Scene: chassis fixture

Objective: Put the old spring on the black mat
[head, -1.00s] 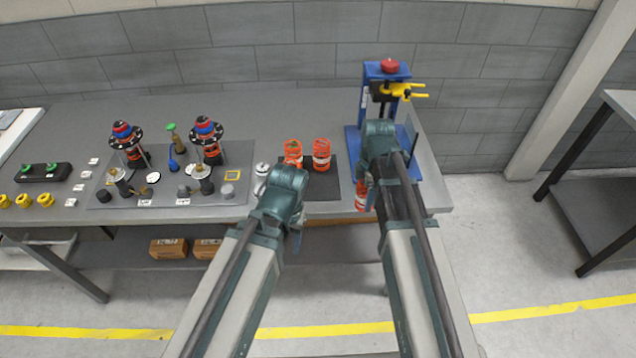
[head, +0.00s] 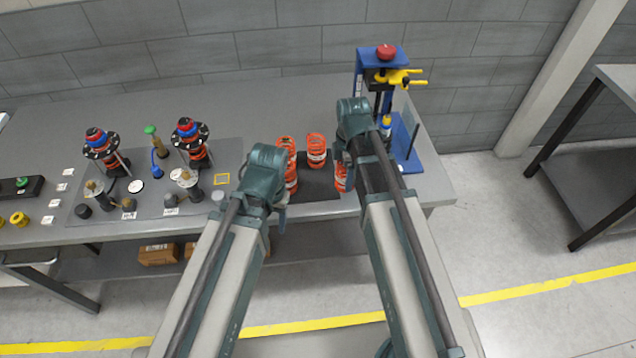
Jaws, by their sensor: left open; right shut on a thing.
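My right gripper (head: 343,160) is shut on an orange spring with a pale band (head: 341,179), held at the right edge of the black mat (head: 318,188). I cannot tell whether this spring touches the mat. Other similar orange springs stand on or by the mat: one at its back (head: 316,148), one at its back left (head: 287,146), and one at its left (head: 291,181), partly hidden by my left gripper. Nothing visible marks which one is old. My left gripper (head: 281,207) is open at the mat's left front, its fingers partly hidden by its wrist.
A blue press (head: 409,150) with a red knob and yellow handles stands right of the mat. A grey mat (head: 228,160) at left carries two strut assemblies (head: 100,146) (head: 190,138) and small parts. The bench (head: 250,95) is clear at the back.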

